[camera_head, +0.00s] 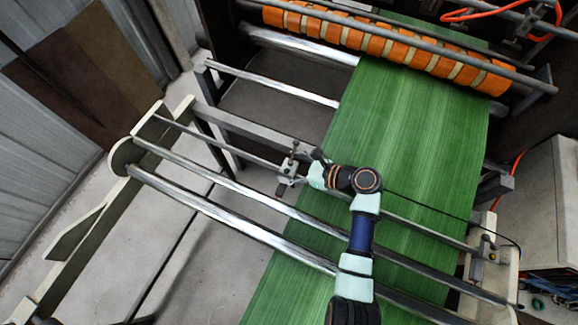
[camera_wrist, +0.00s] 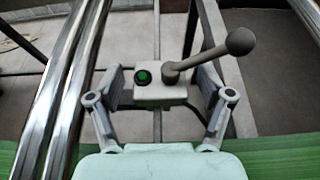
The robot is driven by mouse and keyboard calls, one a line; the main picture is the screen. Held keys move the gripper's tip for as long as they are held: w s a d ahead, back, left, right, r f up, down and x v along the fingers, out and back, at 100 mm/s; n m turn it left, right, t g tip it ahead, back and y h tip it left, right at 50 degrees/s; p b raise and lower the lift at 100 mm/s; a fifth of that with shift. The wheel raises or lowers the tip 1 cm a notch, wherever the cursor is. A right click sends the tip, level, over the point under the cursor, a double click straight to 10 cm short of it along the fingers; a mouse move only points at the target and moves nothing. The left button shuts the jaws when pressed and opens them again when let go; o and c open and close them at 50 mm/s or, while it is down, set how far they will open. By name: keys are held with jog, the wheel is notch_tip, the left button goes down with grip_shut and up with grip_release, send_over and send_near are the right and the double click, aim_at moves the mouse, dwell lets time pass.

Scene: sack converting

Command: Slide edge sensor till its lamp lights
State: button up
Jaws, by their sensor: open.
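The edge sensor (camera_head: 289,166) is a small pale block on a thin cross rail (camera_head: 225,145), just left of the green sack web (camera_head: 400,140). In the wrist view the sensor (camera_wrist: 160,93) has a round lamp (camera_wrist: 144,76) in a dark ring, showing green. A grey lever with a ball knob (camera_wrist: 240,41) rises from its right side and leans up to the right. My gripper (camera_wrist: 160,80) is open, with one finger on each side of the block. Gaps seem to show, but contact is hard to tell. In the head view my gripper (camera_head: 304,169) reaches the sensor from the right.
Two shiny rollers (camera_head: 220,215) run along the near side of the rail. An orange-banded roller (camera_head: 390,42) crosses the web at the back. Another block (camera_head: 488,252) sits at the rail's right end. The rail left of the sensor is clear.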

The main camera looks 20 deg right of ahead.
jog(key=shift+w+a+f, duration=0.15)
jog(key=shift+w+a, duration=0.1)
jog(key=shift+c, duration=0.3)
grip_shut()
jog(key=shift+w+a+r+p, duration=0.3)
jog(key=shift+w+a+p, duration=0.15)
jog(key=shift+p, duration=0.55)
jog(key=shift+w+f, duration=0.1)
jog(key=shift+f, duration=0.1)
jog(key=shift+o, duration=0.3)
grip_release()
jog(key=shift+f, duration=0.1)
